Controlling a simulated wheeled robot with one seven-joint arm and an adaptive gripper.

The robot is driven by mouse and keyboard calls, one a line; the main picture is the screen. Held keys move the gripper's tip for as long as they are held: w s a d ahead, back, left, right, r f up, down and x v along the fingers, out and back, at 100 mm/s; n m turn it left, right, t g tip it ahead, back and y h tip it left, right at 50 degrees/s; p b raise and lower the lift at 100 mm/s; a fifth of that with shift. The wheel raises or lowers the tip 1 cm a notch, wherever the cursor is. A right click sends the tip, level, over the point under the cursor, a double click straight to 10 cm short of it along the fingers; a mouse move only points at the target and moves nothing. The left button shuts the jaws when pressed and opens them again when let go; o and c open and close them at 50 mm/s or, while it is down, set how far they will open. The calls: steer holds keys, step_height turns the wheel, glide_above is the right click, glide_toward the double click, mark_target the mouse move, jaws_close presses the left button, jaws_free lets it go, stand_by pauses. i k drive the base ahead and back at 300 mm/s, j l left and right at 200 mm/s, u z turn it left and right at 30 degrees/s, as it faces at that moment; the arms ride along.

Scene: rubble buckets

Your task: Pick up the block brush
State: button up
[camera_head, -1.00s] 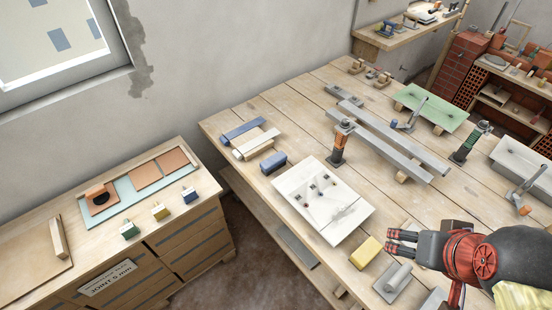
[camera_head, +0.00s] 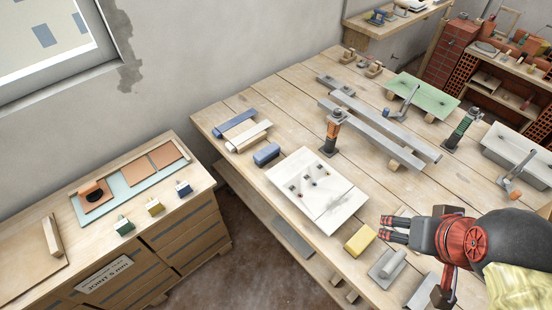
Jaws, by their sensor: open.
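I cannot tell for sure which thing is the block brush. A small dark blue block (camera_head: 266,155) lies on the large wooden workbench (camera_head: 290,95), left of its middle and close to the front edge. Behind it lie a pale wooden bar-shaped tool (camera_head: 250,136) and a blue bar-shaped tool (camera_head: 236,124); bristles are too small to make out. My gripper (camera_head: 383,228) is at the lower right, its dark fingers pointing left, open and empty. It is above the bench, near a yellow block (camera_head: 360,240), and well right of the blue block.
A white board (camera_head: 318,190) with small pieces lies between the blue block and my gripper. A trowel-like float (camera_head: 388,269) lies below the gripper. A lower cabinet (camera_head: 190,240) is at left.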

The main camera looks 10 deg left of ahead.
mark_target(266, 156)
steer(key=i+j+u, duration=0.2)
steer(key=i+j, duration=0.15)
steer(key=j, duration=0.3)
steer(key=i+j+u, duration=0.15)
steer(key=i+j, duration=0.25)
steer(key=j, duration=0.15)
steer(key=i+j+u, duration=0.2)
steer(key=i+j, duration=0.25)
steer(key=j, duration=0.1)
